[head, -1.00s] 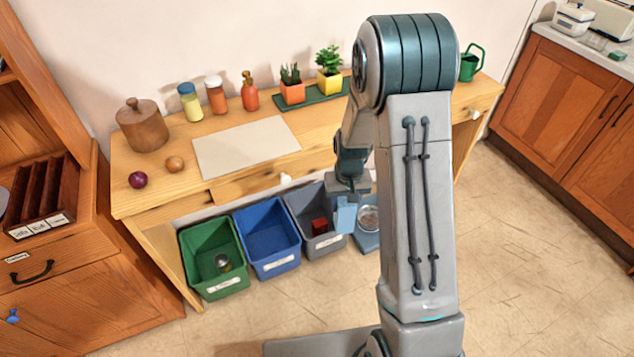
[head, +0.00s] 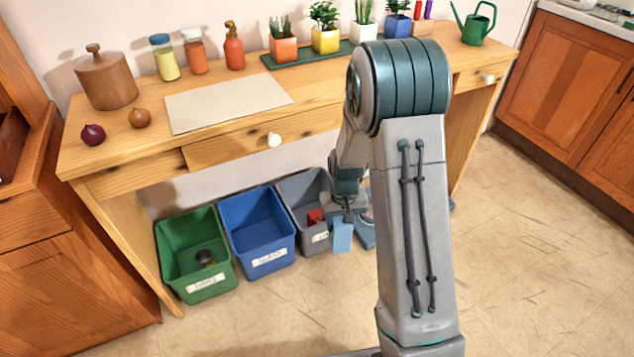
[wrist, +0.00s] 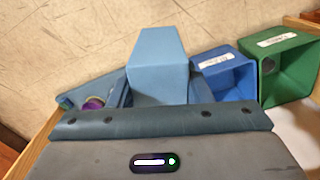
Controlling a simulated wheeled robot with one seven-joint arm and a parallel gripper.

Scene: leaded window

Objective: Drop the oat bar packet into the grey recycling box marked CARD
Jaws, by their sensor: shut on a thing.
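My gripper (head: 345,212) points down near the front right corner of the grey box and is shut on a plain light-blue, block-shaped packet, which I take for the oat bar packet (head: 342,236). The grey recycling box (head: 300,190) stands under the table, right of the blue box. Something red lies in it. Its white label is partly covered and I cannot read it all. In the head view the packet overlaps the box's right front edge; its height above the floor is unclear.
The blue box (head: 257,222) and green box (head: 192,245) stand to the left; a dark round thing lies in the green one. A blue container (head: 366,232) is just right of the packet. The wooden table (head: 225,130) overhangs the boxes. Floor in front is clear.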

